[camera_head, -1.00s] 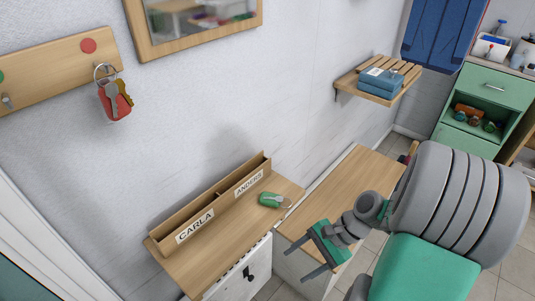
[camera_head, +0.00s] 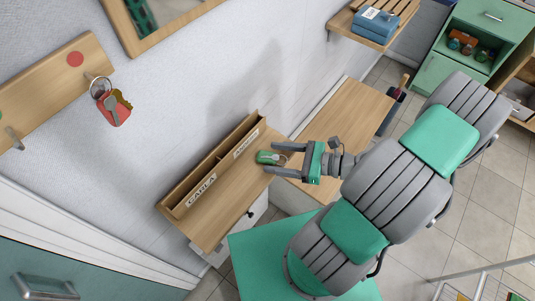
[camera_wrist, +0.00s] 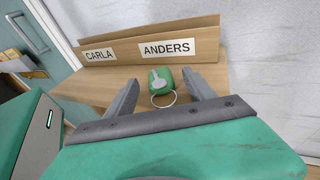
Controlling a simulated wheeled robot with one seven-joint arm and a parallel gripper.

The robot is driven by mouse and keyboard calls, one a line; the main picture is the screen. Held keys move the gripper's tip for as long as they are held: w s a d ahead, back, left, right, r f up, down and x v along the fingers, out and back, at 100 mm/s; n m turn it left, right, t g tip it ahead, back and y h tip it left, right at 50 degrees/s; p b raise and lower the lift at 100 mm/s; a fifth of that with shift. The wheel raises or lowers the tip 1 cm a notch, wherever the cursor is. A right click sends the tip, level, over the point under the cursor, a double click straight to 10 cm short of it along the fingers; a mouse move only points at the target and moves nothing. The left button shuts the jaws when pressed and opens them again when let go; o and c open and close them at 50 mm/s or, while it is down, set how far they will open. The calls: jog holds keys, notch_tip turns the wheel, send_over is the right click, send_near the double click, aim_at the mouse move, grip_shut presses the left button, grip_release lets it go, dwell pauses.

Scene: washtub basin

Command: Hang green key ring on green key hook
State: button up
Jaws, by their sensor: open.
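The green key ring (camera_head: 267,157) lies on the wooden shelf (camera_head: 222,217), in front of the ANDERS end of the letter holder. In the wrist view the green fob (camera_wrist: 160,80) with a grey key and a metal ring (camera_wrist: 163,98) lies between my fingers, apart from both. My gripper (camera_head: 267,157) is open, its fingers reaching toward the key ring from the right. On the wall a wooden key board (camera_head: 60,80) has a hook under a red dot (camera_head: 75,59) and a hook (camera_head: 14,138) at the left, where a green dot (camera_head: 1,115) is cut by the picture edge.
A red key ring (camera_head: 116,108) with keys hangs on the hook under the red dot. The letter holder (camera_head: 216,172) stands along the wall behind the green key ring. A wooden bench top (camera_head: 347,119) lies right of the shelf. A slatted shelf (camera_head: 385,18) with blue boxes is on the wall.

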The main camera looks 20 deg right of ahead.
grip_shut()
dwell(0.7)
